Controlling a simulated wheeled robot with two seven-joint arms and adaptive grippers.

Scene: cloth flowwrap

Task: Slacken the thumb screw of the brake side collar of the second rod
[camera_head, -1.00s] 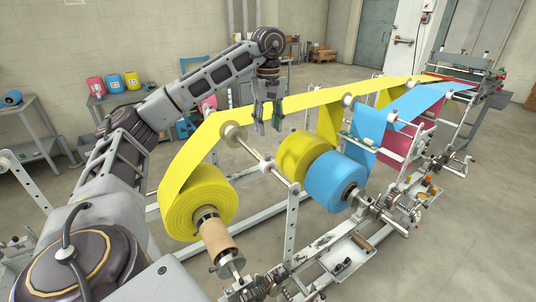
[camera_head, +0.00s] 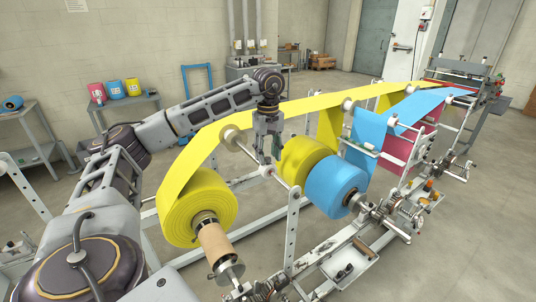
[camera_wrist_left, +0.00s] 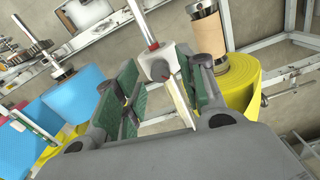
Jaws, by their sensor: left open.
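A thin rod (camera_head: 247,150) carries the yellow web over a pale disc. A small white collar (camera_head: 266,170) sits on this rod on its near side. In the left wrist view the collar (camera_wrist_left: 166,63) shows as a white block on the rod (camera_wrist_left: 147,28), with a dark knob, seemingly its thumb screw (camera_wrist_left: 157,71). My left gripper (camera_head: 271,156) points down just above the collar, open. In the wrist view the collar lies between the tips of its green-padded fingers; I cannot tell whether they touch it. My right gripper is out of view.
A yellow roll (camera_head: 190,215) is at the near left. A second yellow roll (camera_head: 300,158) and a blue roll (camera_head: 337,185) sit close to the right of my left gripper. The yellow web (camera_head: 300,105) passes behind my wrist. A perforated upright (camera_head: 292,235) stands in front.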

